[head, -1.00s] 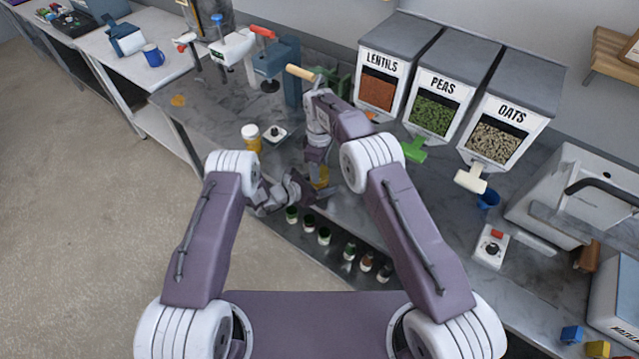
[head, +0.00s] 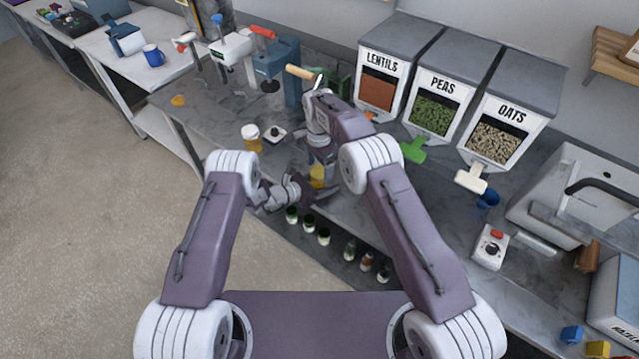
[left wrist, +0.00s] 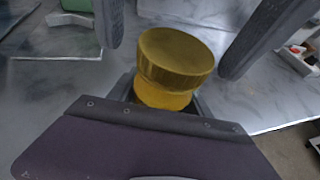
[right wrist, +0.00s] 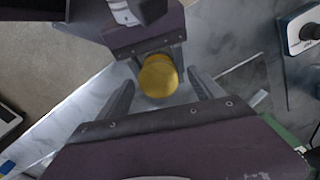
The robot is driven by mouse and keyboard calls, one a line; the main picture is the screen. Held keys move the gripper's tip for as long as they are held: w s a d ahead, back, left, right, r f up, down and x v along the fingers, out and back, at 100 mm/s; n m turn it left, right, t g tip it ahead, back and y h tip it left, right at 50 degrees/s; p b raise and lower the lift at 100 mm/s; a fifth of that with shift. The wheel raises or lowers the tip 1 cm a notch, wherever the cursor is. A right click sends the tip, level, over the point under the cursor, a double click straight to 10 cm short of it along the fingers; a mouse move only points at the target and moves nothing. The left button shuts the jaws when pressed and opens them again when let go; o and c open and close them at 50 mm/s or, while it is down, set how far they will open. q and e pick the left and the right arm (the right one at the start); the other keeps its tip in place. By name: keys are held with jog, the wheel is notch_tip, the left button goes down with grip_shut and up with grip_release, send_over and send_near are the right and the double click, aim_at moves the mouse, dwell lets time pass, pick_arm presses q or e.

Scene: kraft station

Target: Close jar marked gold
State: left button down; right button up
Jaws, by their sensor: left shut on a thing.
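The gold jar (left wrist: 160,90) is held upright by my left gripper (head: 308,188), whose fingers are closed on its lower body. A wider gold lid (left wrist: 175,52) sits on top of the jar; I cannot tell if it is screwed tight. In the right wrist view the lid (right wrist: 158,76) shows from above, and the jar body is mostly hidden beneath it. My right gripper (right wrist: 160,92) is above it, open, with its two fingers apart on either side of the lid and not touching it. In the head view the jar (head: 317,178) is partly hidden by my arms.
Several small jars (head: 324,236) line the counter's near edge. Bins of lentils (head: 379,92), peas (head: 437,105) and oats (head: 498,135) stand behind.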

notch_tip(320, 180, up, 12)
dwell(0.7)
jog(key=shift+s, duration=0.1)
pick_arm(q)
jog(key=shift+c, duration=1.9)
grip_release()
pick_arm(e)
jog(key=shift+f, duration=0.1)
